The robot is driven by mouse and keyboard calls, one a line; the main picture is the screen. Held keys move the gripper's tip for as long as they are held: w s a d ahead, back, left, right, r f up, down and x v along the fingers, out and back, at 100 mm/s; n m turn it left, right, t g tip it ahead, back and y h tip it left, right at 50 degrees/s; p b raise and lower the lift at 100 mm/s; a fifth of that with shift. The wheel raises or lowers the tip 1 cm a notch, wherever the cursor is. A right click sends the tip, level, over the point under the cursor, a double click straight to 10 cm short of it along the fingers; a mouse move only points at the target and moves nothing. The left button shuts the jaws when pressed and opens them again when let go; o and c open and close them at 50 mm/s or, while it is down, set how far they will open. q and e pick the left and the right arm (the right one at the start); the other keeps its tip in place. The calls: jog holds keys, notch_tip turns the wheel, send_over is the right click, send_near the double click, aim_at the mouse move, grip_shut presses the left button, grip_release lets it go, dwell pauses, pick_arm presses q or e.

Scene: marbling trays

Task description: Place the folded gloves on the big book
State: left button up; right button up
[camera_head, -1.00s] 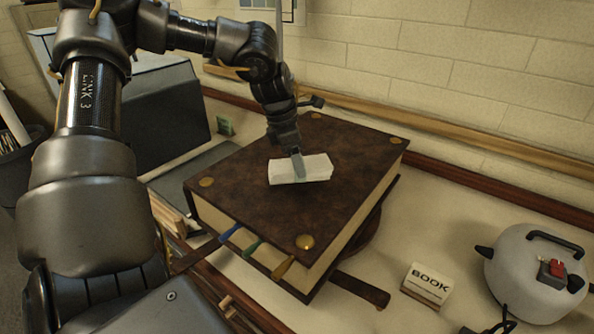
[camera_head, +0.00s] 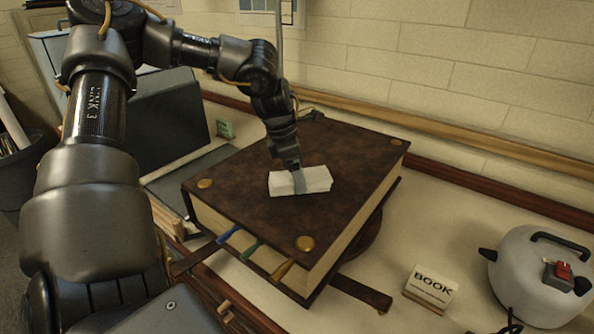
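The big book (camera_head: 250,190) is a thick brown leather volume with brass corners, lying closed on the table. The folded gloves (camera_head: 318,179) are a small white bundle over the middle of its cover. They look to be at or very near the cover; whether they touch it I cannot fully tell. My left gripper (camera_head: 297,179) reaches down from above, with one grey finger across the front of the gloves. The other finger is hidden behind them. It is shut on the gloves. My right gripper is not in view.
A grey round pot-like device (camera_head: 530,270) with a black handle and red switch is at far right. Coloured ribbons and a strap stick out from the book. A wooden rail (camera_head: 440,118) runs along the brick wall.

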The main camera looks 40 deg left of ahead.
aim_at(284, 177)
pick_arm(q)
jog(key=b+v, duration=0.1)
jog(key=v, duration=1.1)
dwell(0.4)
